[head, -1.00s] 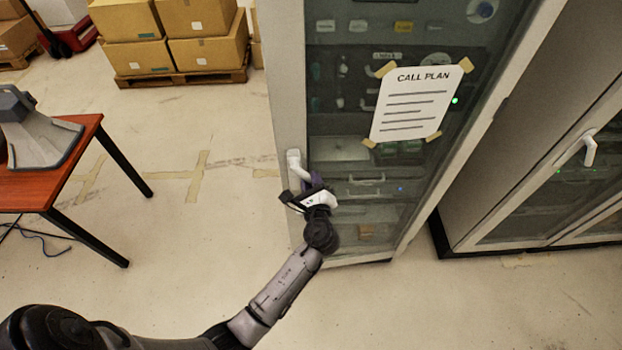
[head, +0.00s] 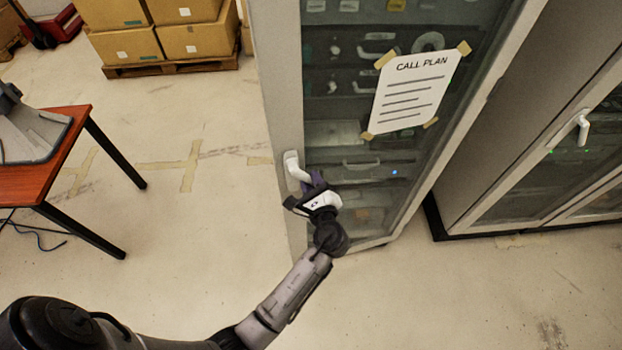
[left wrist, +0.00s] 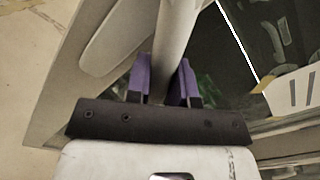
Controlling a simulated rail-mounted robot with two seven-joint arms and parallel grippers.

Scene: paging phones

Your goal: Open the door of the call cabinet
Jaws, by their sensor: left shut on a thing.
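The call cabinet (head: 275,90) is tall and grey, with a glass door (head: 335,150). A sheet headed "CALL PLAN" (head: 411,92) is taped to the glass. The door's white handle (head: 294,166) is at the door's left side. My left gripper (head: 313,184) is at the handle's lower end. In the left wrist view, the handle bar (left wrist: 174,40) runs between the purple fingers of the left gripper (left wrist: 164,82), which are shut on it. The fingertips are partly hidden by the bar. I cannot tell whether the door stands slightly ajar. My right gripper is not in view.
A second cabinet (head: 525,165) with a white handle (head: 583,128) stands on the right. A red-topped table (head: 40,170) with a grey device (head: 30,130) is on the left. Boxes (head: 190,40) stand on a pallet behind. The floor between table and cabinet is clear.

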